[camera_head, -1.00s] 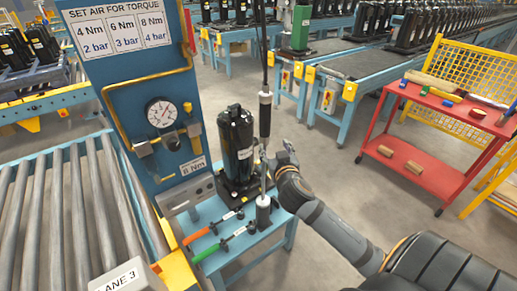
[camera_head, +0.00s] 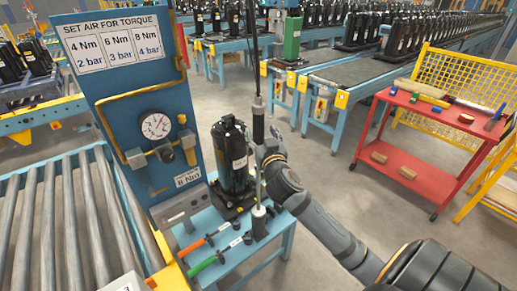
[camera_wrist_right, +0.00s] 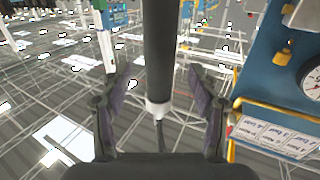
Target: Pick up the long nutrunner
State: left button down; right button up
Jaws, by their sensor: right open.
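The long nutrunner (camera_head: 258,122) hangs upright from a dark cable, with a dark cylindrical body and a pale collar at its upper end. Below it, a thin rod runs down to a short dark cylinder (camera_head: 259,222) on the small blue table; whether they touch is unclear. My right gripper (camera_head: 267,149) is at the lower part of the nutrunner's body and partly hides it. In the right wrist view my gripper's fingers (camera_wrist_right: 160,88) are spread apart, with the nutrunner's dark body (camera_wrist_right: 158,45) between them and visible gaps on both sides. My left gripper is out of view.
A black compressor (camera_head: 231,160) stands on the blue table (camera_head: 270,240), close left of the nutrunner. A blue gauge panel (camera_head: 130,100) rises left. A red cart (camera_head: 420,170) stands right, with open floor between.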

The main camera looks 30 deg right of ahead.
aim_at(260, 129)
jog(key=p+x, duration=0.1)
jog(key=x, duration=0.3)
jog(key=shift+w+d+f, duration=0.1)
jog(key=shift+w+d, duration=0.05)
jog(key=shift+w, duration=0.2)
jog(key=shift+s, duration=0.2)
jog(key=shift+c, duration=1.3)
grip_shut()
jog(key=shift+w+r, duration=0.15)
jog(key=shift+r, duration=0.05)
